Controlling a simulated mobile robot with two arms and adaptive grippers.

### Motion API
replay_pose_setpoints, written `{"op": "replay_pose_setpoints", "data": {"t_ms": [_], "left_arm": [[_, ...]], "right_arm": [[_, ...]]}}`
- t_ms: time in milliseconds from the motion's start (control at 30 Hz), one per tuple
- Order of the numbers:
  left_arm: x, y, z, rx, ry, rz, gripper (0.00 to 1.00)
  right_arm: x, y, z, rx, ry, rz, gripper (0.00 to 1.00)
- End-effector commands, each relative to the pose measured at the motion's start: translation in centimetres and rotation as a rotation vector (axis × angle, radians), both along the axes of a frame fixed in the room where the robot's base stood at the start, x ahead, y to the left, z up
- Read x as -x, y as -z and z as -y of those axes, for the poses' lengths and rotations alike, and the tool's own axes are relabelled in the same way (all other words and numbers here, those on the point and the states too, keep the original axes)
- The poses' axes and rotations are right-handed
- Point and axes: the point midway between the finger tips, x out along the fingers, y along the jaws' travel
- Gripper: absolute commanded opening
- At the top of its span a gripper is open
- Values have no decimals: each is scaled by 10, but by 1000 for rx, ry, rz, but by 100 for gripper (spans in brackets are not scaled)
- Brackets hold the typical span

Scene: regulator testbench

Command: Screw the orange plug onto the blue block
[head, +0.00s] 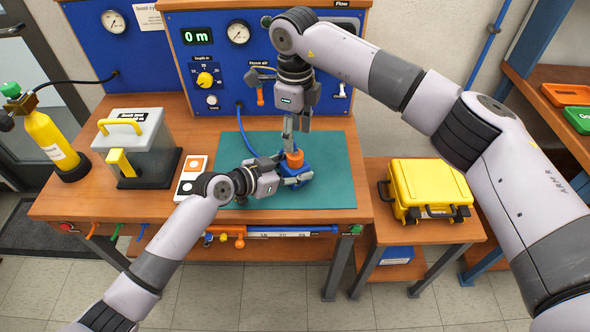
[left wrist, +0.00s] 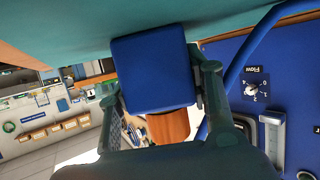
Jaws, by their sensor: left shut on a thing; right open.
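The blue block (head: 307,183) sits on the teal mat (head: 330,160), partly hidden by my left gripper (head: 299,179). That gripper reaches in from the left and is shut on the block. In the left wrist view the blue block (left wrist: 152,72) fills the space between the fingers. The orange plug (head: 295,159) is on top of the block in the head view; I cannot tell how far it is threaded. It also shows beside the block in the left wrist view (left wrist: 168,127). My right gripper (head: 290,146) is open and points down just above the plug; contact is unclear.
A blue gauge panel (head: 225,75) stands behind the mat. A grey case with a yellow handle (head: 138,140) and a yellow cylinder (head: 50,145) are at the left. A white card (head: 191,177) lies beside the mat. A yellow case (head: 430,188) stands on the right side table.

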Motion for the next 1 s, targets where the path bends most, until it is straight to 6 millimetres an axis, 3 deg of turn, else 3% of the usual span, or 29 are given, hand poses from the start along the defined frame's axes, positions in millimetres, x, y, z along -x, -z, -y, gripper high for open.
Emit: {"op": "replay_pose_setpoints", "data": {"t_ms": [200, 433, 833, 1000], "left_arm": [[0, 1, 0, 0, 1, -2, 0], [0, 1, 0, 0, 1, -2, 0], [0, 1, 0, 0, 1, -2, 0], [0, 1, 0, 0, 1, -2, 0]], "right_arm": [[1, 36, 0, 0, 1, -4, 48], [1, 64, 0, 1, 2, -4, 48], [0, 71, 0, 0, 1, 0, 48], [0, 71, 0, 1, 1, -1, 38]]}}
